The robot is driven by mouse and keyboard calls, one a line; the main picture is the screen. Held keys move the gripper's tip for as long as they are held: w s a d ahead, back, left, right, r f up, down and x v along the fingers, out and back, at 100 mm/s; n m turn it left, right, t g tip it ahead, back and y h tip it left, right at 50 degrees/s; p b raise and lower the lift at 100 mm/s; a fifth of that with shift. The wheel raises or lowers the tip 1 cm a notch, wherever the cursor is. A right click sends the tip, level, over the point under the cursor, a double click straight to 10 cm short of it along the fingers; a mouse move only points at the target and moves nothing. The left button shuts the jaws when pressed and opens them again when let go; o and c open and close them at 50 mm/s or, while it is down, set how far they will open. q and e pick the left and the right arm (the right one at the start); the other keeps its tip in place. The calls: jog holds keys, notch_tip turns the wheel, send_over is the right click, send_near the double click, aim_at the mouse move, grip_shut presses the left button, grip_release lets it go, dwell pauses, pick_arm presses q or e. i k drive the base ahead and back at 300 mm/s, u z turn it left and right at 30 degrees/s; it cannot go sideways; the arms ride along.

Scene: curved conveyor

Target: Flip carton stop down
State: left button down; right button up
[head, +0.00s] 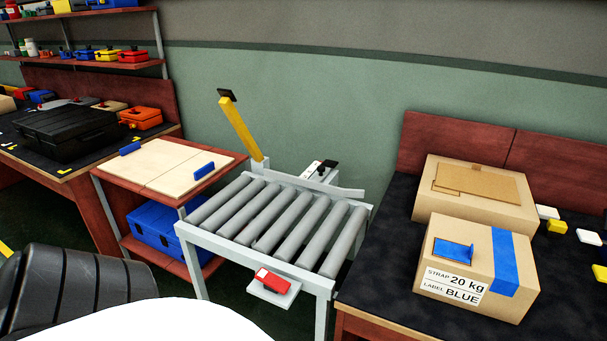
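The carton stop seems to be the yellow bar (238,127) with a dark tip, at the back left corner of the grey roller conveyor (187,231). It stands raised, tilted with its top to the left, and its foot meets a pale post by the rollers. No carton is on the rollers. Neither of my grippers shows in the head view.
A red switch (272,280) sits on a plate at the conveyor's front. Two cartons, one labelled 20 kg blue (470,290), stand on the dark right table (385,275). A small cart with a pale board (165,165) adjoins the conveyor's left.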

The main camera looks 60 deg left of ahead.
aim_at(228, 97)
jog(key=u, duration=3.6)
jog(key=i, duration=3.05)
jog(key=z, duration=3.2)
